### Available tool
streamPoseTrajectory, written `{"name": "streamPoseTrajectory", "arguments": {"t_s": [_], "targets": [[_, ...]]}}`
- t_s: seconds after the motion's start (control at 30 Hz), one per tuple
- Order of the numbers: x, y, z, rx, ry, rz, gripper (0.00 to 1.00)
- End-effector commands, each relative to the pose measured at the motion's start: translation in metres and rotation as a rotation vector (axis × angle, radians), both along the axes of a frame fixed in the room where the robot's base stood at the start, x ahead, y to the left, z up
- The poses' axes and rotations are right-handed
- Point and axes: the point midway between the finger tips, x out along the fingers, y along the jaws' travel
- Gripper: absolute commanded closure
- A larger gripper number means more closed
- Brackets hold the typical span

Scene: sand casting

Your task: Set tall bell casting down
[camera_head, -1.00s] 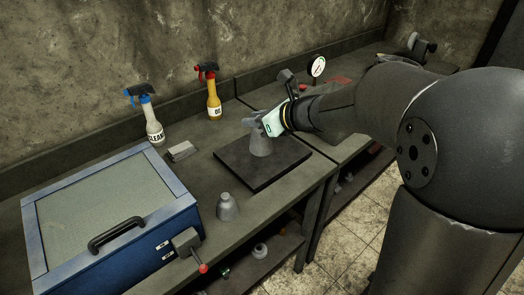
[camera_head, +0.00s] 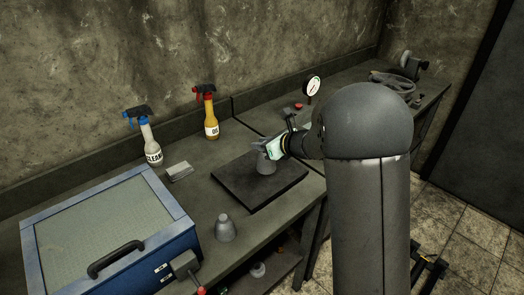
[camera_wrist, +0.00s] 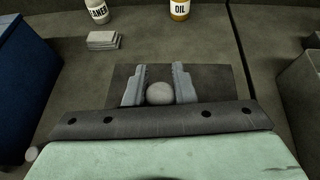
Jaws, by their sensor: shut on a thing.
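The tall bell casting (camera_head: 264,167) is a grey, flared piece that stands upright over the dark square plate (camera_head: 245,197) on the bench. Its base looks to be at the plate's surface, but I cannot tell whether it is touching. My gripper (camera_head: 264,149) reaches in from the right and is shut on the casting's upper part. In the wrist view the casting's round top (camera_wrist: 160,93) sits between the two grey fingers of my gripper (camera_wrist: 159,88). The casting's lower part is hidden there.
A smaller grey bell-shaped casting (camera_head: 225,229) stands on the bench in front of the plate. A blue box with a pale lid (camera_head: 105,225) is at left. A grey block (camera_head: 179,172), a cleaner bottle (camera_head: 149,143) and an oil bottle (camera_head: 210,118) stand behind.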

Motion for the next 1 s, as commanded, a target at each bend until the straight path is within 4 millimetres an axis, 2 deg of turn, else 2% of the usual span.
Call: {"name": "streamPoseTrajectory", "arguments": {"t_s": [0.2,0.4,0.8,0.83,0.87,0.9,1.0], "targets": [[0.010,0.002,-0.012,-0.002,0.000,0.000,1.00],[0.009,0.002,-0.040,0.000,0.003,-0.001,1.00],[0.010,0.001,-0.046,0.001,-0.002,0.000,1.00],[0.009,0.001,-0.045,0.000,-0.002,0.000,0.68],[0.009,0.001,-0.044,-0.001,-0.001,0.000,0.60],[0.009,0.001,-0.044,-0.001,-0.001,0.000,0.55],[0.009,0.001,-0.044,-0.001,-0.001,0.000,0.55]]}}
